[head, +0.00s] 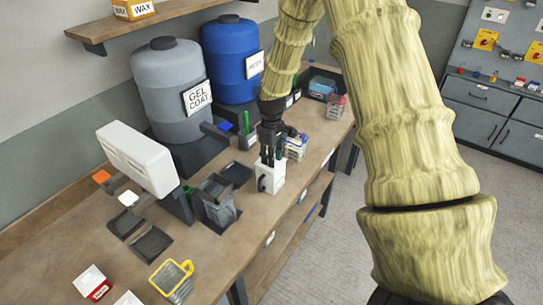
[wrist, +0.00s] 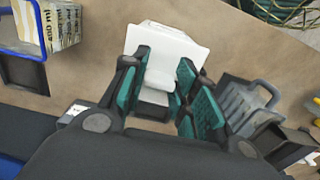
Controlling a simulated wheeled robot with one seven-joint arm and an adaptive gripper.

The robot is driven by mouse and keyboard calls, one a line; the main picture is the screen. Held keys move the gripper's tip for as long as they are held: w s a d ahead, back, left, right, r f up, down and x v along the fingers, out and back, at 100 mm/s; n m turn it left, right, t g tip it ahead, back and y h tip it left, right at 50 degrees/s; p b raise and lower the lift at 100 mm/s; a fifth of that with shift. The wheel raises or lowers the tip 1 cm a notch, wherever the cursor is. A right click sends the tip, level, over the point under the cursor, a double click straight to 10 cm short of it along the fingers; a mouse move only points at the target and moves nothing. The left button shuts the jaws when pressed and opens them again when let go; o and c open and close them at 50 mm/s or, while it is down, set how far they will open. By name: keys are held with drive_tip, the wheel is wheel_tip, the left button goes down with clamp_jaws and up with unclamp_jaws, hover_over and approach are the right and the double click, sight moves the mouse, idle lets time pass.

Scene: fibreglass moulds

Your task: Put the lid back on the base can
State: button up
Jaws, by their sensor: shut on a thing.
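My gripper (head: 268,158) reaches down over the workbench in the head view. It is shut on a white boxy container (head: 271,180) with a dark mark on its side. In the wrist view the teal-padded fingers of my gripper (wrist: 168,88) stand on either side of the white container (wrist: 172,42), at a paler rounded part of it. The fingers hide part of it. I cannot tell whether this piece is the base can or its lid, or whether it touches the bench.
A grey jug (head: 216,203) stands close left of my gripper; it also shows in the wrist view (wrist: 240,100). A clear jug (head: 296,146) with a blue handle stands behind. A yellow-rimmed cup (head: 172,280) stands at the front. The wooden bench (head: 225,255) has bare room near its front edge.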

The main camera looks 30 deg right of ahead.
drive_tip(key=o, duration=1.1)
drive_tip(key=shift+o, duration=0.5)
drive_tip(key=o, duration=0.4)
drive_tip(key=shift+o, duration=0.2)
drive_tip(key=shift+r+p, duration=1.65)
drive_tip(key=shift+r, duration=1.85)
